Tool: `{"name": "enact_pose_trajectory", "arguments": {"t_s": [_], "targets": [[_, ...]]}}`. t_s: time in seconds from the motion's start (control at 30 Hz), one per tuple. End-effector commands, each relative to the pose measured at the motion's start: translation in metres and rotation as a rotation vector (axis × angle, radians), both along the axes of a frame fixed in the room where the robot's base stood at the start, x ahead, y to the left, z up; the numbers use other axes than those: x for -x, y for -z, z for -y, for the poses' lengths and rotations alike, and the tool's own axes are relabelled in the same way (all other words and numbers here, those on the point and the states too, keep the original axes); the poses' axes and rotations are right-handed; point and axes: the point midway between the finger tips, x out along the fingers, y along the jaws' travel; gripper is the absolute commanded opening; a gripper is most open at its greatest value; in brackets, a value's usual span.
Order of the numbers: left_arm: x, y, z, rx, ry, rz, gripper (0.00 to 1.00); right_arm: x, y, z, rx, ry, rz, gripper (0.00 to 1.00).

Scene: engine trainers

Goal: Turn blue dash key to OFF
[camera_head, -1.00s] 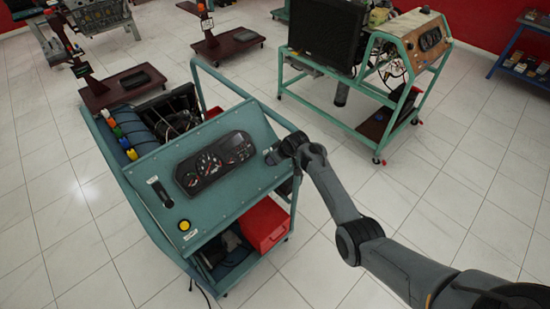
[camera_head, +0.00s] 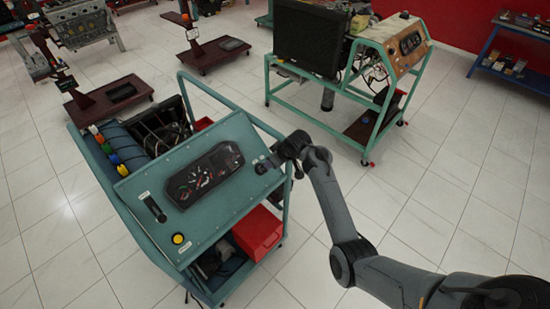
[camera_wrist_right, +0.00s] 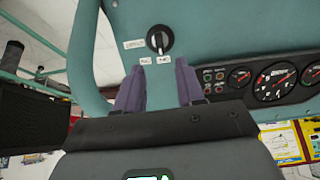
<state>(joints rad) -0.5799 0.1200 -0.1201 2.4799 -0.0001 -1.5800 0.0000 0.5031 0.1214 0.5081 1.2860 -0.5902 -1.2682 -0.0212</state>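The blue-green engine trainer's sloped dash panel (camera_head: 222,208) stands left of centre in the head view. It carries a black instrument cluster (camera_head: 205,174). In the right wrist view, a round black key switch (camera_wrist_right: 160,40) with a pale bar sits on the panel (camera_wrist_right: 205,25), with small white labels around it. The bar looks roughly upright; the label text is unreadable. My right gripper (camera_wrist_right: 159,82) has its two purple fingers apart and nothing between them, with the switch just beyond the fingertips.
A yellow button (camera_head: 178,239) and a black lever (camera_head: 154,209) are on the panel's left part. A tubular rail (camera_head: 222,95) runs behind it. A red box (camera_head: 258,233) sits below. Another trainer with a dark radiator (camera_head: 307,38) stands behind; open tiled floor lies right.

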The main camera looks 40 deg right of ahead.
Motion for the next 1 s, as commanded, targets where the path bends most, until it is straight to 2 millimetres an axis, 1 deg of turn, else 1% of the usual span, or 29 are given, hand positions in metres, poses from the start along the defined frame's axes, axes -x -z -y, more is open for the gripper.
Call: {"name": "enact_pose_trajectory", "arguments": {"t_s": [0.07,0.23,0.67,0.73,0.77,0.87,0.97,1.0], "targets": [[0.0,-0.003,-0.001,-0.003,0.002,0.0,0.43,0.004,-0.008,-0.001,-0.001,-0.001,0.002,0.38],[0.0,-0.004,-0.002,-0.007,0.004,0.0,0.43,0.009,-0.014,0.0,0.001,-0.002,0.0,0.38],[0.0,-0.004,0.0,-0.001,0.001,0.0,0.43,0.01,-0.014,0.0,0.001,-0.001,-0.001,0.38],[0.0,-0.004,0.0,0.002,-0.002,0.0,0.43,0.011,-0.011,0.0,0.0,-0.001,-0.006,0.38],[0.0,-0.004,0.001,0.003,-0.002,0.001,0.43,0.013,-0.008,0.0,0.001,-0.001,-0.01,0.38],[0.0,-0.004,0.001,0.007,-0.004,0.0,0.43,0.025,0.009,0.001,0.001,0.0,-0.04,0.38],[0.0,-0.004,0.002,0.007,-0.005,0.0,0.43,0.049,0.043,0.0,0.003,-0.004,-0.099,0.38],[0.0,-0.004,0.002,0.007,-0.005,0.0,0.43,0.063,0.06,-0.003,0.006,-0.01,-0.131,0.38]]}}
